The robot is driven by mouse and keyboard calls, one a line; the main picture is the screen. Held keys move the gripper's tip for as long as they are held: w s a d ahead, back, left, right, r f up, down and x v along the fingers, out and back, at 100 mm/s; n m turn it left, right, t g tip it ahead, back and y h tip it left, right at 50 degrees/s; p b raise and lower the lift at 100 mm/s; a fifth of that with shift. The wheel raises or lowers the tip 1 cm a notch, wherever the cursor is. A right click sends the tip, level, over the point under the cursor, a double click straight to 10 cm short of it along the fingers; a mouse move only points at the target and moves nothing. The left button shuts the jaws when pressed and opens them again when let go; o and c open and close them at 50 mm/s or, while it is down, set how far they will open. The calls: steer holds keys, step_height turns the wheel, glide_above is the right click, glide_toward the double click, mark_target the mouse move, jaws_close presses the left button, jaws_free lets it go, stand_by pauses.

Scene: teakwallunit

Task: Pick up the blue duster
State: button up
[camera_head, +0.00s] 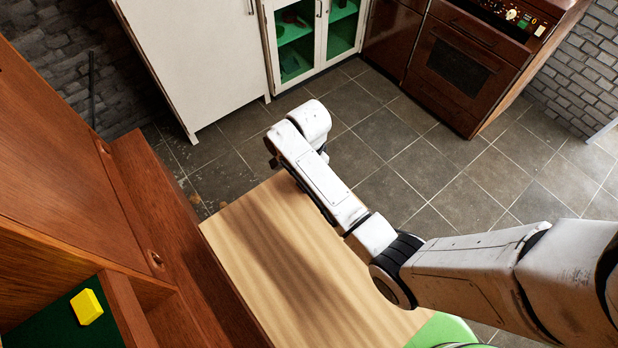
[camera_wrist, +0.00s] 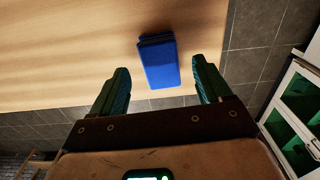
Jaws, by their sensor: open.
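The blue duster (camera_wrist: 160,64) lies on the light wooden table top (camera_wrist: 70,50), near the table's edge, in the wrist view. It looks like a small blue block with a darker band at its far end. My gripper (camera_wrist: 158,76) is open, with its two green fingers apart on either side of the duster's near end in the picture. I cannot tell how far above the duster the fingers are. In the head view the duster does not show, and my arm reaches over the table top (camera_head: 290,265) with its end hidden behind the arm.
A wooden wall unit (camera_head: 170,240) stands along the left, with a yellow block (camera_head: 86,307) on its green shelf. A white cabinet (camera_head: 200,60), a glass-door cabinet (camera_head: 316,40) and a brown oven (camera_head: 465,65) stand at the back. The tiled floor (camera_head: 400,150) between is clear.

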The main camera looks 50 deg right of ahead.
steer(key=shift+f, duration=1.45)
steer(key=shift+c, duration=0.2)
steer(key=c, duration=1)
steer(key=shift+r, duration=0.1)
